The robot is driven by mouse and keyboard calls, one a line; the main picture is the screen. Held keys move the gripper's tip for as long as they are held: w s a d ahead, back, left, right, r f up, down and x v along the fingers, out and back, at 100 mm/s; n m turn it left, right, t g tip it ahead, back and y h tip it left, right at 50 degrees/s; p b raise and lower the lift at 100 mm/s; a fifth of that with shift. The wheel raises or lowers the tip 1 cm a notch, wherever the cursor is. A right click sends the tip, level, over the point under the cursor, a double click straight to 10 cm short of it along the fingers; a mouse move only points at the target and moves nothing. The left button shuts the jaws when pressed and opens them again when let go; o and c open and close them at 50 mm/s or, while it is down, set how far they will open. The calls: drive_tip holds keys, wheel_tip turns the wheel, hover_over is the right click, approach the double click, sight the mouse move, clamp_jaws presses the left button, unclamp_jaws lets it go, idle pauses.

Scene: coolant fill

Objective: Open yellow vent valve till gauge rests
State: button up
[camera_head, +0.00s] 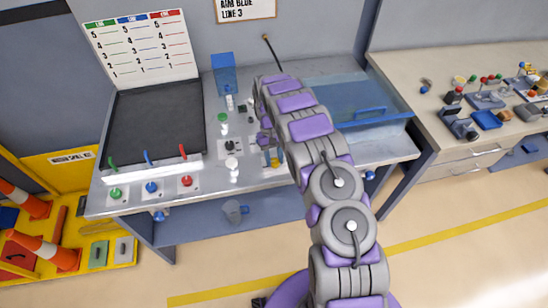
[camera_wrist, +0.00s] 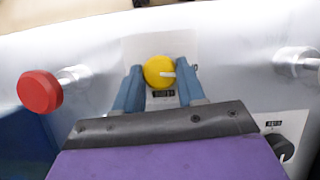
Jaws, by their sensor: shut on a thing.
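The yellow vent valve (camera_wrist: 157,72) is a round yellow knob with a white mark on its right side, set on a light plate with a small dark label under it. My gripper (camera_wrist: 160,84) has one blue finger on each side of the knob and is shut on it. In the head view my gripper (camera_head: 271,157) is over the front part of the bench, and a bit of the yellow knob (camera_head: 278,162) shows beside it. I cannot make out a gauge reading in either view.
A red knob (camera_wrist: 40,91) stands left of the valve, and a black knob (camera_wrist: 281,147) is at lower right. The bench holds a dark panel with coloured levers (camera_head: 150,125), a white fitting (camera_head: 232,168) and a blue tray (camera_head: 345,98). A side bench (camera_head: 440,75) stands right.

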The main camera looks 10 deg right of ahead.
drive_tip(key=shift+w, duration=0.1)
drive_tip(key=o, duration=1.1)
drive_tip(key=shift+c, duration=0.2)
drive_tip(key=p+v, duration=1.1)
drive_tip(key=v, duration=0.6)
drive_tip(key=shift+r+p, duration=0.25)
drive_tip(key=shift+p, duration=0.1)
